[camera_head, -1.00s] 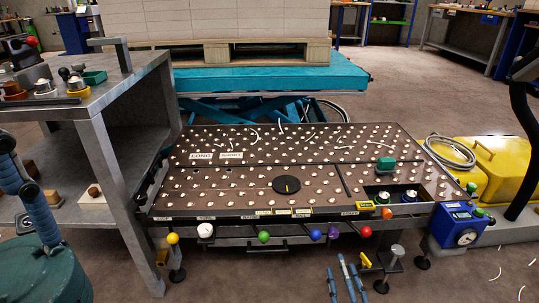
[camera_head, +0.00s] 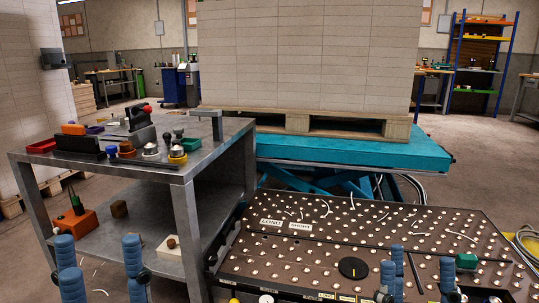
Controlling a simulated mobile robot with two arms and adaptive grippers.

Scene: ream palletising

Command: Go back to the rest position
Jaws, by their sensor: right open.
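My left gripper (camera_head: 100,270) shows at the bottom left as blue ribbed fingers standing upright and apart, with nothing between them. It is in front of the grey metal table. My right gripper (camera_head: 421,276) shows at the bottom right, also with blue fingers upright and apart and nothing between them. It is in front of the dark ball-studded panel (camera_head: 300,262). The lower parts of both grippers are cut off by the picture's bottom edge.
A grey table (camera_head: 150,170) with small tools stands at left. A tall pale stack (camera_head: 305,55) sits on a wooden pallet (camera_head: 298,122) on a teal lift table (camera_head: 350,153). Another pale stack (camera_head: 30,100) is at far left. Brown floor shows between them.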

